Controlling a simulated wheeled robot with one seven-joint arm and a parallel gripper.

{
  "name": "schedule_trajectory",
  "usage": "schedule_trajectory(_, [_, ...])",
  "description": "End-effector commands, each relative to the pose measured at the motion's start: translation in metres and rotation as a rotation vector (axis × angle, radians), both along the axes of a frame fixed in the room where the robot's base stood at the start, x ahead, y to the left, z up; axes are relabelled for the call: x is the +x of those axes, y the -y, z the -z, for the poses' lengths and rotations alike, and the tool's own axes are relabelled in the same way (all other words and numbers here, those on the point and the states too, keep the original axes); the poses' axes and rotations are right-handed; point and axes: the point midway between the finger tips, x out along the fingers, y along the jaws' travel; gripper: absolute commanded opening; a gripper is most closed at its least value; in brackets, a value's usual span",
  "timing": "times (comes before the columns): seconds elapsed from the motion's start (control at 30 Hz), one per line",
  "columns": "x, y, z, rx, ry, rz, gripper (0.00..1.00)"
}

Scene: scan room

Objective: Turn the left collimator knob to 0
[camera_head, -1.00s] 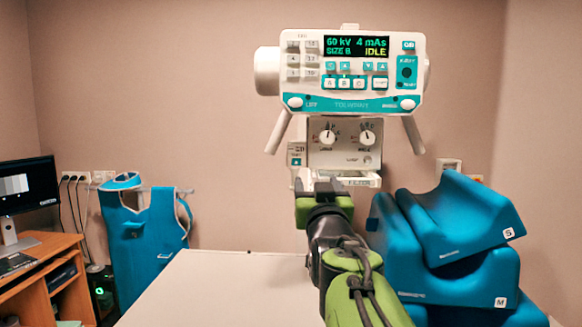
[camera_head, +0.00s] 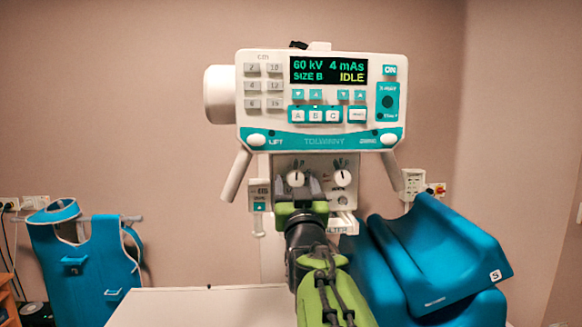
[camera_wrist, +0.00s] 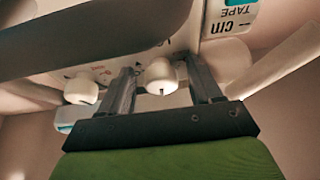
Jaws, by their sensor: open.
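The left collimator knob (camera_head: 295,178) is white and round, on the collimator panel under the console; its dark pointer mark looks roughly upright. The right knob (camera_head: 343,178) sits beside it. My gripper (camera_head: 302,188) is in front of the panel, just below the left knob in the picture, and partly covers the panel. In the wrist view, which looks upside down, the left knob (camera_wrist: 162,76) shows between the two open fingers (camera_wrist: 160,68), with gaps on both sides. The right knob (camera_wrist: 81,91) is outside the fingers. The scale numbers are too small to read.
The console (camera_head: 320,100) with its display reading IDLE hangs above the panel, with angled handles (camera_head: 236,176) on both sides. A white table (camera_head: 200,307) lies below. Blue foam cushions (camera_head: 440,250) stand at right, close to my arm. A blue apron (camera_head: 85,265) hangs at left.

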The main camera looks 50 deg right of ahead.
Motion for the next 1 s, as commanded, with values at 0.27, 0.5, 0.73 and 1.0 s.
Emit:
schedule_trajectory(0.27, [-0.0004,0.0,-0.0013,-0.001,0.001,0.0,0.64])
schedule_trajectory(0.5, [-0.0004,-0.0001,-0.0011,0.0,0.0,0.0,0.35])
schedule_trajectory(0.73, [-0.0005,0.0,-0.0011,-0.001,-0.001,0.0,0.08])
schedule_trajectory(1.0, [-0.001,0.0004,0.0003,-0.037,-0.029,0.0,0.08])
